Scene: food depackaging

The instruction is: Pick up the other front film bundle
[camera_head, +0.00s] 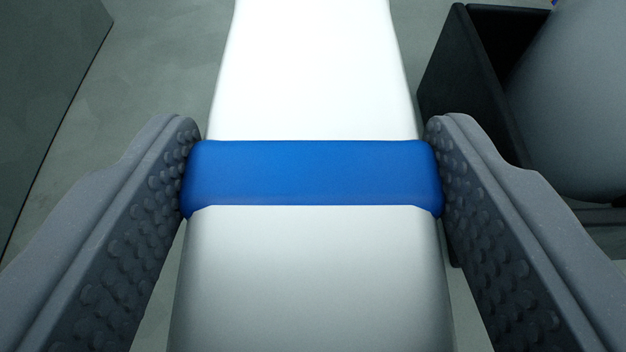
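A white film bundle (310,280) with a blue band (313,175) around it fills the middle of the head view. It runs from the bottom edge up past the top edge. My gripper (313,140) has one grey studded finger on each side of it. Both fingertips meet the ends of the blue band, with no gap showing there. My gripper appears shut on the bundle at the band. Lower down, narrow gaps show between the fingers and the white sides. The underside of the bundle is hidden, so I cannot tell whether it is lifted.
A black open-topped box (452,75) stands at the upper right. A large rounded grey object (580,95) is beside it at the right edge. A dark grey panel (40,80) borders the left side. Bare grey floor (165,60) shows left of the bundle.

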